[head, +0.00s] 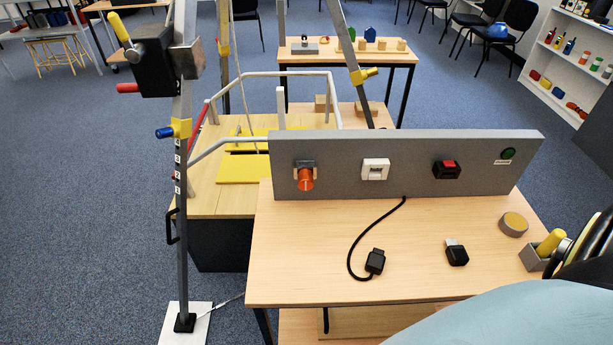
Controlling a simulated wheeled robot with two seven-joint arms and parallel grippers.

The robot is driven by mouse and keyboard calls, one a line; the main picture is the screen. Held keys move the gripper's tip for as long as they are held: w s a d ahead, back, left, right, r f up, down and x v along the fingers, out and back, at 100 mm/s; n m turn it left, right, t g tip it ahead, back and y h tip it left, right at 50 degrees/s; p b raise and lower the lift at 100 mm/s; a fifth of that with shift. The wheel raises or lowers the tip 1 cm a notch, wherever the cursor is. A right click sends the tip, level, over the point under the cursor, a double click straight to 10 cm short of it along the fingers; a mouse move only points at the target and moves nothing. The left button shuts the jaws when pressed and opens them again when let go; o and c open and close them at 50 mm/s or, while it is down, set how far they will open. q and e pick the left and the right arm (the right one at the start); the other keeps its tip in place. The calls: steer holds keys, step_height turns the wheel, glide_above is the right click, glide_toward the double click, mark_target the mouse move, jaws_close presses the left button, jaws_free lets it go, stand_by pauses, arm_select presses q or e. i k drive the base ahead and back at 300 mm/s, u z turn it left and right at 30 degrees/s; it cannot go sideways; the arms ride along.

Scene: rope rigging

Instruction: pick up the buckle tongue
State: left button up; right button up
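A small black piece with a pale metal tip, which looks like the buckle tongue (457,254), lies on the right part of the wooden table (300,275). Its tip points up and left, toward the panel. A black and red buckle socket (447,170) is mounted on the upright grey panel (410,187) behind it. Neither of my grippers shows in the head view, and nothing is seen touching the tongue.
A black plug (375,262) on a cable lies left of the tongue. A round tan-topped piece (513,224) and a grey holder with a yellow handle (549,243) are to the right. The panel also carries an orange fitting (305,180) and a white socket (375,169).

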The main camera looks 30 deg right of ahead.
mark_target(457, 254)
steer(key=z, duration=2.35)
